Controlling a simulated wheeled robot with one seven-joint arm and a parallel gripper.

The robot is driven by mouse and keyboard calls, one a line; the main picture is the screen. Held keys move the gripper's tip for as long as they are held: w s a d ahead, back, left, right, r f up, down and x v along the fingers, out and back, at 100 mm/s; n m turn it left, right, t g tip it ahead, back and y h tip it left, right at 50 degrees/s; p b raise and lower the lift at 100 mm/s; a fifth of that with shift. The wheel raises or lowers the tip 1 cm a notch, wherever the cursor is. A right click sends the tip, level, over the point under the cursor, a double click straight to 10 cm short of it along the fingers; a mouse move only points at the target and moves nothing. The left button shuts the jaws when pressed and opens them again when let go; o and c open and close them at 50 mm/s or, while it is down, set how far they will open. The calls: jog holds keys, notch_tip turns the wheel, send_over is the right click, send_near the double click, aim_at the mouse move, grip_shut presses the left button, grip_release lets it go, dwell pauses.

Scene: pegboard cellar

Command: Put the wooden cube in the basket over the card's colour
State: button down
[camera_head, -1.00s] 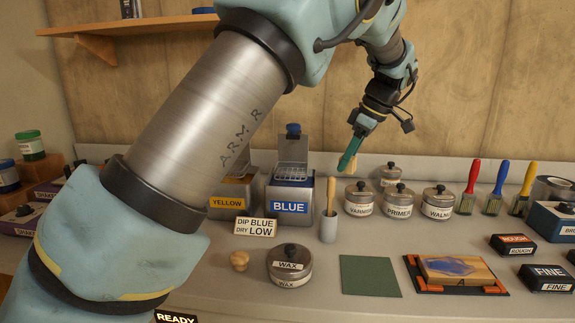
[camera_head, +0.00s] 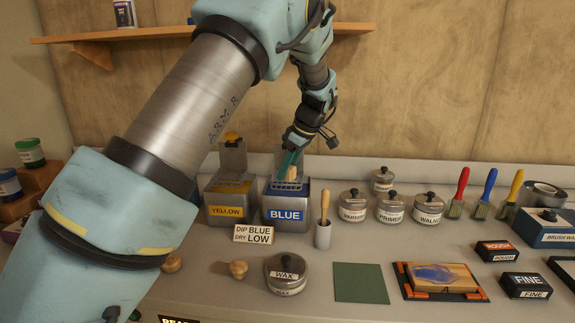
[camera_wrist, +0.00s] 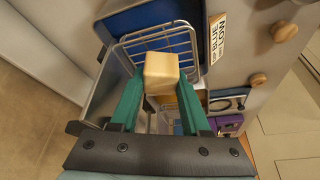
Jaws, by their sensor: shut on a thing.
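The wooden cube (camera_head: 292,173) is pale and held between the teal fingers of my gripper (camera_head: 289,162). It also shows between the fingertips in the wrist view (camera_wrist: 161,72). My gripper is shut on it at the blue tank (camera_head: 287,214), labelled BLUE. The tank's wire basket (camera_wrist: 188,45) is beneath and around the cube in the wrist view; I cannot tell whether they touch. The card (camera_head: 254,233) reads DIP BLUE, DRY LOW and stands in front of the tanks.
A yellow tank (camera_head: 230,211) with a raised lid stands just left. A grey cup with a brush (camera_head: 323,232) is close on the right. A wax tin (camera_head: 286,275) and a wooden knob (camera_head: 238,268) lie in front. Lidded cans (camera_head: 391,208) stand further right.

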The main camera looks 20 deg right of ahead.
jog(key=shift+a+f, duration=0.1)
jog(key=shift+f, duration=0.25)
jog(key=shift+f, duration=0.15)
jog(key=c, duration=0.7)
grip_release()
jog(key=shift+o, duration=0.2)
